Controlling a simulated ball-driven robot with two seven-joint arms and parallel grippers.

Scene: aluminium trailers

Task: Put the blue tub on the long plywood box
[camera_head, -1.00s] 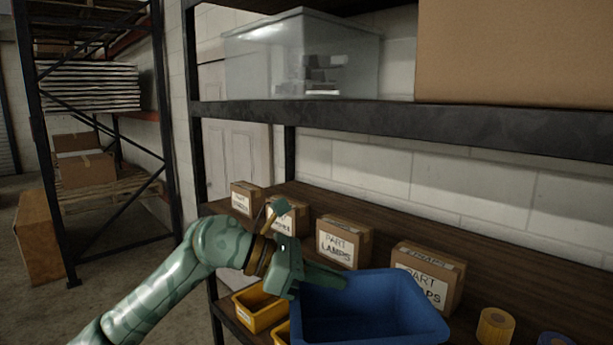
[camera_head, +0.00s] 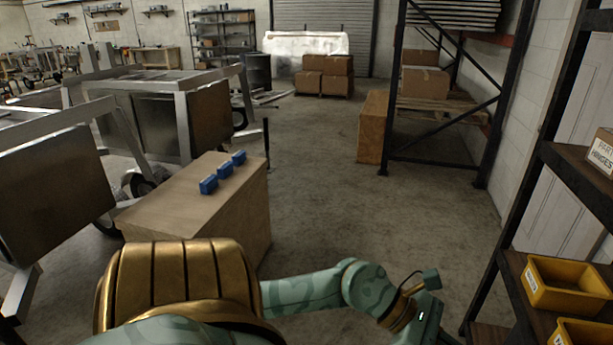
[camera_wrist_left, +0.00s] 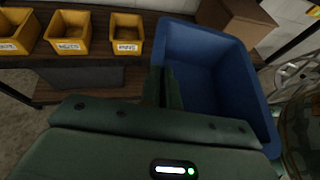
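The blue tub (camera_wrist_left: 215,75) shows in the left wrist view and is out of the head view. My left gripper (camera_wrist_left: 163,90) has one finger on each side of the tub's near-left wall and looks shut on it. Whether the tub still touches the shelf, I cannot tell. In the head view only the back of my left gripper (camera_head: 425,318) shows at the bottom; its fingers are cut off. A long plywood box (camera_head: 180,192) stands on the floor left of centre, with three small blue things (camera_head: 223,172) in a row on top. My right gripper is not in view.
Yellow bins (camera_head: 563,285) sit on the shelf unit (camera_head: 535,215) at the right. Aluminium trailers (camera_head: 150,110) stand left of and behind the plywood box. Another plywood box (camera_head: 372,128) stands beside the dark rack (camera_head: 445,100). The floor (camera_head: 320,190) between is clear.

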